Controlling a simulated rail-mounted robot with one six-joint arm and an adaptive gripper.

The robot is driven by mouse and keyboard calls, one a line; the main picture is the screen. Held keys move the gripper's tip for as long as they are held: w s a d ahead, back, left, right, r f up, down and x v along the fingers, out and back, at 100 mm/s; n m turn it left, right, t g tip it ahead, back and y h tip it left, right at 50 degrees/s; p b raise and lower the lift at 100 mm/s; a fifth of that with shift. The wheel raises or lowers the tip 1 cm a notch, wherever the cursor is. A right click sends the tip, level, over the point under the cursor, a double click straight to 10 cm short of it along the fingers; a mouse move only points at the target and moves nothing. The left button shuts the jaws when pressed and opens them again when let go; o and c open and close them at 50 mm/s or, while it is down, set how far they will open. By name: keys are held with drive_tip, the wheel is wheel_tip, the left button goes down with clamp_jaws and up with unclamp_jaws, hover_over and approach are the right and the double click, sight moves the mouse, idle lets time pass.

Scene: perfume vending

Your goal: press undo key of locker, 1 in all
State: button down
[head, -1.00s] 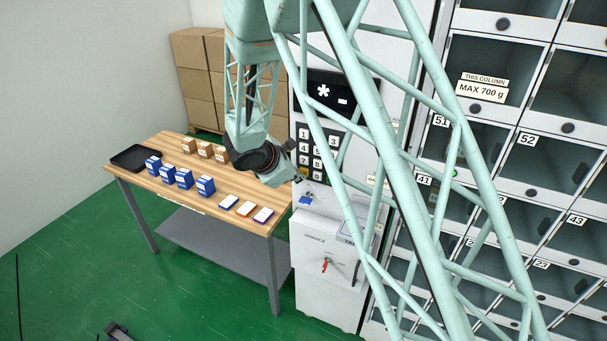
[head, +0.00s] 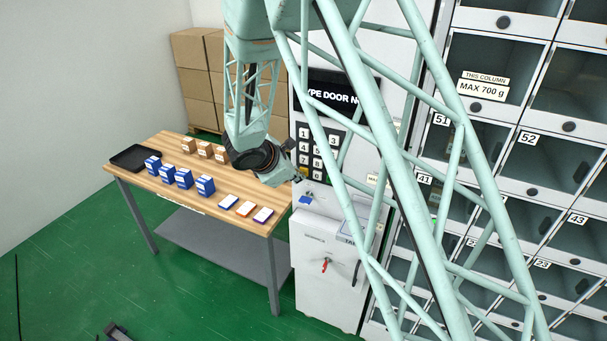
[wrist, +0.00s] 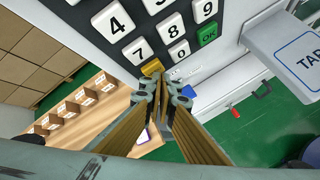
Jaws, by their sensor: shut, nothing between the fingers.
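The locker's keypad (head: 313,150) has white number keys, a green OK key (wrist: 208,34) and a yellow key (wrist: 152,67) at its lower corner. The yellow key carries no readable label and is partly covered by my fingertips in the wrist view. My gripper (wrist: 163,88) is shut and empty, its tips right at the yellow key; I cannot tell whether they touch it. In the head view my gripper (head: 297,180) is at the keypad's lower left. The black display (head: 331,95) above the keypad reads "TYPE DOOR N", its edges hidden by my arm.
A wooden table (head: 240,185) with blue boxes (head: 184,178), brown boxes (head: 204,149), flat packs (head: 245,208) and a black tray (head: 134,157) stands at left. Numbered locker doors (head: 529,165) fill the right. A "TAP" plate (wrist: 298,55) juts out near the keypad.

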drive_tip(key=shift+s+a+b, duration=0.2)
drive_tip(key=shift+s+b, duration=0.15)
drive_tip(key=shift+s, duration=0.15)
drive_tip(key=shift+a, duration=0.1)
drive_tip(key=shift+s+a+b, duration=0.35)
drive_tip(key=shift+s+b, duration=0.05)
drive_tip(key=shift+s, duration=0.35)
drive_tip(key=shift+s+a+b, duration=0.35)
drive_tip(key=shift+s+b, duration=0.1)
drive_tip(key=shift+s, duration=0.3)
drive_tip(key=shift+s+a+b, duration=0.35)
drive_tip(key=shift+s+b, duration=0.05)
drive_tip(key=shift+s, duration=0.35)
